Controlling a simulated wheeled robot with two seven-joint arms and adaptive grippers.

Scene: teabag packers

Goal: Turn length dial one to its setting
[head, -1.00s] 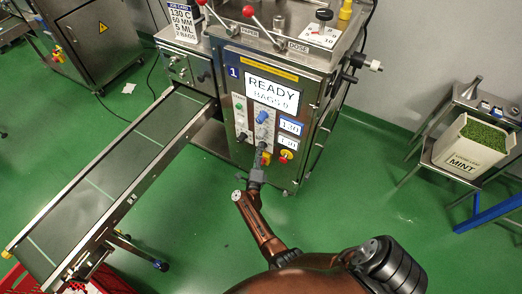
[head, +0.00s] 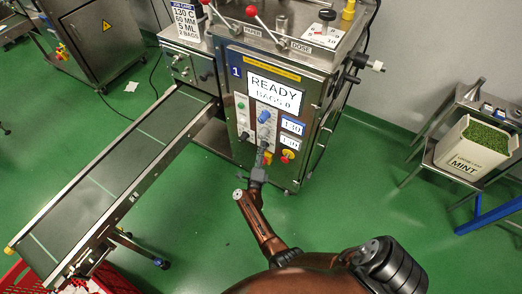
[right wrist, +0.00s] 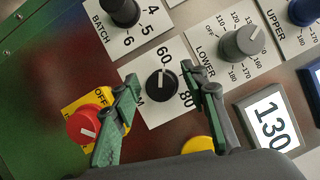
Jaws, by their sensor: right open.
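The length dial (right wrist: 161,84) is a small black knob on a white plate marked 60 and 80, with part of its lettering hidden by a finger. It shows in the right wrist view. My right gripper (right wrist: 158,74) is open, with one green-and-black finger on each side of the knob; I cannot tell whether they touch it. In the head view my right gripper (head: 262,153) is at the lower control panel of machine 1 (head: 240,115) and hides the dial. My left gripper is not in view.
Close by are the batch dial (right wrist: 122,10), the grey lower dial (right wrist: 242,43), a red switch on yellow (right wrist: 88,124) and a 130 display (right wrist: 270,124). The job card (head: 184,20) reads 130 C, 60 MM, 5 ML, 2 bags. A conveyor (head: 115,165) lies left.

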